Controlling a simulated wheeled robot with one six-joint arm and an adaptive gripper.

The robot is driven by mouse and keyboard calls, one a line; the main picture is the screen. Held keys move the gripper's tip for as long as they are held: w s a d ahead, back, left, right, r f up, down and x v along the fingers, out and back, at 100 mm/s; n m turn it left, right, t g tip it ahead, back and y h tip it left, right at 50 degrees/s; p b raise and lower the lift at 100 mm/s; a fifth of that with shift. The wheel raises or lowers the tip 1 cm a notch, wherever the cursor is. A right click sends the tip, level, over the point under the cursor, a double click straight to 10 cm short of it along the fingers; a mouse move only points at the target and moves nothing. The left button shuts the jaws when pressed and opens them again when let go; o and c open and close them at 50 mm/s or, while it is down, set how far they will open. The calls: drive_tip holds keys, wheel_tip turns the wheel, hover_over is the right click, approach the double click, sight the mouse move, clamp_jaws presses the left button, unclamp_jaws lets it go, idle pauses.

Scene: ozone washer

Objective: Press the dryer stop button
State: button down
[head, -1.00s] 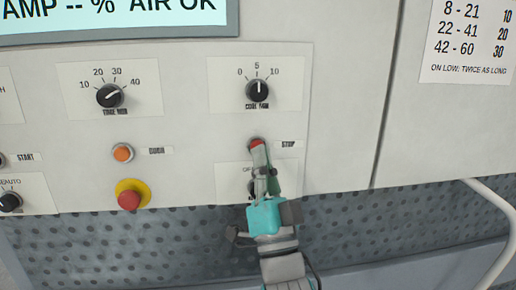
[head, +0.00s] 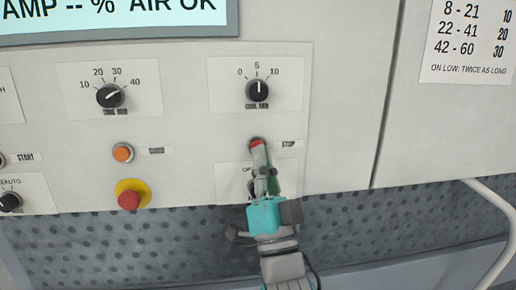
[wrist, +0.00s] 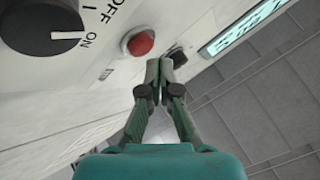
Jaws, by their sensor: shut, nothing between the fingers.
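The red stop button (head: 257,142), labelled STOP (head: 288,144) at its right, sits on the white panel, its lower part hidden by my fingertips. My gripper (head: 260,153) is shut and empty, its fingertips just in front of the button's lower edge in the head view. In the wrist view the red button (wrist: 139,42) shows to the upper left of the shut fingertips (wrist: 159,66), with a small gap in the picture. I cannot tell whether they touch it.
The cool-minutes knob (head: 258,91) is above the button, and an OFF/ON knob (wrist: 52,28) is below it, mostly behind my gripper in the head view. An orange button (head: 123,153) and a red mushroom button (head: 131,196) on yellow are to the left. A pale rail (head: 492,208) curves at right.

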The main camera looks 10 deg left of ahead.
drive_tip(key=shift+w, duration=0.2)
idle(0.4)
drive_tip(key=shift+w+a, duration=0.1)
drive_tip(key=shift+w, duration=0.1)
drive_tip(key=shift+w+a, duration=0.15)
drive_tip(key=shift+w, duration=0.35)
idle(0.8)
drive_tip(key=shift+s, duration=0.15)
drive_tip(key=shift+s+d, duration=0.25)
drive_tip(key=shift+s, duration=0.5)
drive_tip(key=shift+s+d, duration=0.25)
drive_tip(key=shift+s, duration=0.55)
drive_tip(key=shift+s+d, duration=0.2)
drive_tip(key=shift+s, duration=0.6)
drive_tip(key=shift+s+d, duration=0.25)
drive_tip(key=shift+s, duration=0.55)
